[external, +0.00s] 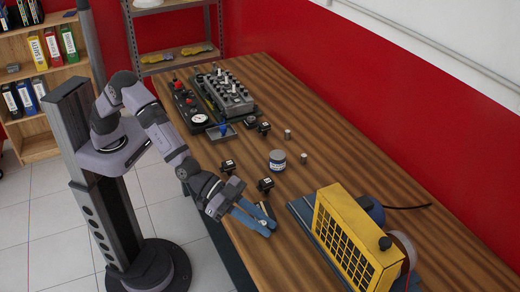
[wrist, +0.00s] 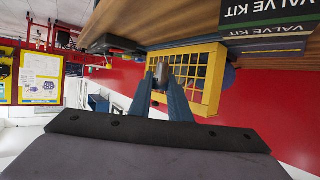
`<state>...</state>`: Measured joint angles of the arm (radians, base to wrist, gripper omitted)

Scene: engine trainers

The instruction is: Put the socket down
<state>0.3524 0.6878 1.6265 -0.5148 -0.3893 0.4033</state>
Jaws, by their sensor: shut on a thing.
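My gripper (external: 271,230) is low over the near edge of the wooden table (external: 400,175), its blue fingers pointing towards the yellow machine. In the wrist view my gripper (wrist: 163,84) is shut on a small grey metal socket (wrist: 162,74) between the fingertips. In the external view I cannot make out the held socket. The wrist picture is upside down, with the table along its top. I cannot tell whether the socket touches the table.
The yellow caged machine (external: 345,240) stands to the right of my gripper. Small black boxes (external: 265,185), a jar (external: 277,160) and two small metal cylinders (external: 304,158) stand beyond. A blue tray (external: 221,133) and engine head (external: 230,92) are farther back. A valve kit box (wrist: 265,14) is close in the wrist view.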

